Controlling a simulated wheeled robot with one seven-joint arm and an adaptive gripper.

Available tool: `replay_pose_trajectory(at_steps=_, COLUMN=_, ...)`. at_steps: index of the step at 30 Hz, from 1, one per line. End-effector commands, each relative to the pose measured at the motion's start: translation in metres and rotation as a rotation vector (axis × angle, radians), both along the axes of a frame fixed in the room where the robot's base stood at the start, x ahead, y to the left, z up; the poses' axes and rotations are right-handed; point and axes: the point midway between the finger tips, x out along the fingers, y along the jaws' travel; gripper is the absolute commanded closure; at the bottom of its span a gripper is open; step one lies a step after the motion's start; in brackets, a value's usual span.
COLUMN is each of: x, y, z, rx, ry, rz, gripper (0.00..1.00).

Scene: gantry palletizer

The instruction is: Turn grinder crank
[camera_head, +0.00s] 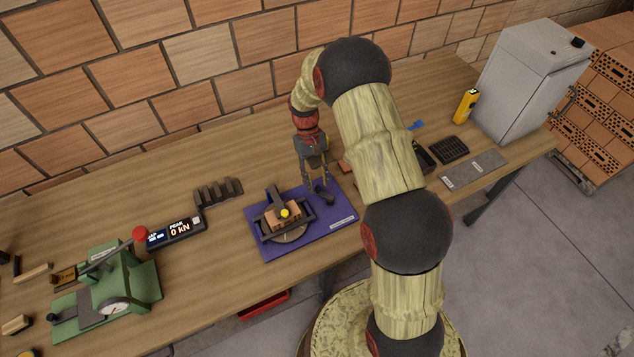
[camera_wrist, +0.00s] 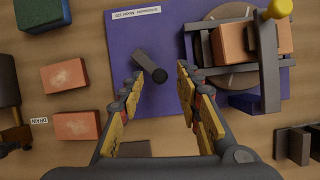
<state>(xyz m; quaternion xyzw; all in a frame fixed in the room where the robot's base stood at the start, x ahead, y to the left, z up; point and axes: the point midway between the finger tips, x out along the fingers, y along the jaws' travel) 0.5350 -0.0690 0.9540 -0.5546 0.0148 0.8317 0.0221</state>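The grinder (camera_head: 284,217) stands on a purple mat (camera_head: 338,218) on the bench; it has a round plate, a dark frame around an orange brick piece (camera_head: 285,215), and a yellow knob (camera_head: 284,213). It also shows at the upper right of the wrist view (camera_wrist: 268,85). A dark handle (camera_head: 325,198), apparently the crank, stands beside the grinder. In the wrist view the handle (camera_wrist: 150,66) lies just ahead of and between my fingers. My gripper (camera_head: 316,184) is open and points down above the handle; in the wrist view its fingers (camera_wrist: 160,82) are apart with nothing held.
A green press (camera_head: 107,285) with a red-knobbed lever and a display (camera_head: 175,233) reading 0 kN stand to the left. A dark stepped rack (camera_head: 218,192) is nearer the grinder. Two brick pieces (camera_wrist: 64,76) lie left of the mat in the wrist view. A grey cabinet (camera_head: 530,80) stands far right.

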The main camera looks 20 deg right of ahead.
Motion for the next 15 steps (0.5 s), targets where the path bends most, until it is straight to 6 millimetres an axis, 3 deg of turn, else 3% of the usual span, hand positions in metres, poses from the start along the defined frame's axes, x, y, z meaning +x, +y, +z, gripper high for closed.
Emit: replay_pose_trajectory(at_steps=15, x=0.037, y=-0.001, z=0.087, rx=0.0, ry=-0.003, rz=0.0, gripper=0.66)
